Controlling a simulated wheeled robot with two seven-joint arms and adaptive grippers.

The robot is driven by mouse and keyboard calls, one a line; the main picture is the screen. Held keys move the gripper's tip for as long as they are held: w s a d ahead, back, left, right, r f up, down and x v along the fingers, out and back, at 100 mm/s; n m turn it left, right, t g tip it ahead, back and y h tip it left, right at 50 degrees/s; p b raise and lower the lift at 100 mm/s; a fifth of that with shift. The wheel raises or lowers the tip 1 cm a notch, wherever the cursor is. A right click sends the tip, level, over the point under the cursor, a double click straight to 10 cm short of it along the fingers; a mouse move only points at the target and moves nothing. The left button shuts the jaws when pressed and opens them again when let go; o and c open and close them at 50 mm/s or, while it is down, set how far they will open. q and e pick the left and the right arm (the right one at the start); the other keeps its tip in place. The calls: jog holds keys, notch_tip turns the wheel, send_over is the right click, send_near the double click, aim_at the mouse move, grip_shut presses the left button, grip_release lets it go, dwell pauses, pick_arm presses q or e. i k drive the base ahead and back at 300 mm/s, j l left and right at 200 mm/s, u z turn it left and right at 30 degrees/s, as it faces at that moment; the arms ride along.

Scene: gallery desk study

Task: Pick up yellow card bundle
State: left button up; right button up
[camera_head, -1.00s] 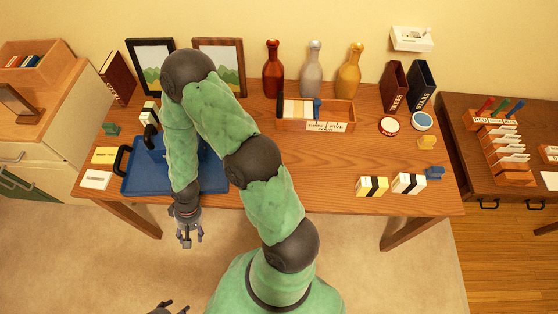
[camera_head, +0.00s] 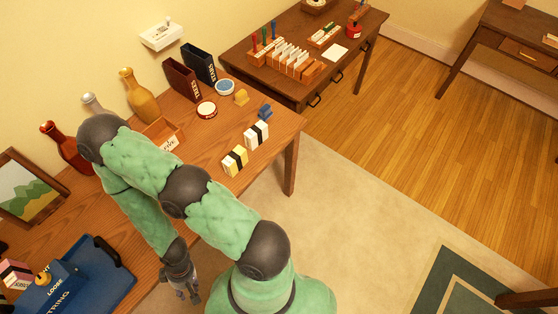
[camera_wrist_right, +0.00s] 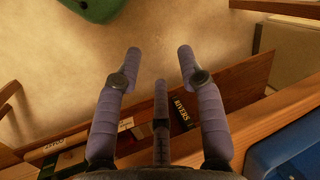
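The yellow card bundle (camera_head: 235,160) has a black band and stands near the front edge of the wooden desk (camera_head: 205,232) in the head view. A white card bundle (camera_head: 256,135) with a black band stands just beyond it, to its upper right. My right gripper (camera_head: 184,294) hangs off the front edge of the desk, lower left of the yellow bundle and well apart from it. In the right wrist view my right gripper (camera_wrist_right: 160,62) has its fingers spread with nothing between them. The yellow bundle is not in that view. My left gripper is not in view.
A blue tray (camera_head: 118,280) lies on the desk at left. Bottles, including a gold one (camera_head: 140,95), and binders (camera_head: 198,62) stand behind my arm. A blue block (camera_head: 265,111) sits beyond the bundles. Carpet lies open before the desk.

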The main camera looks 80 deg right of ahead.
aim_at(235, 162)
jog(key=z, duration=0.4)
jog(key=j+z, duration=0.1)
jog(key=z, duration=0.75)
jog(key=j+z, duration=0.15)
jog(key=z, duration=0.7)
jog(key=j+z, duration=0.15)
jog(key=z, duration=0.25)
jog(key=i+l, duration=0.1)
jog(key=l, duration=0.3)
jog(key=i+l, duration=0.1)
jog(key=l, duration=0.35)
jog(key=i+l+u, duration=0.1)
jog(key=l, duration=0.3)
jog(key=i+l, duration=0.1)
jog(key=l, duration=0.3)
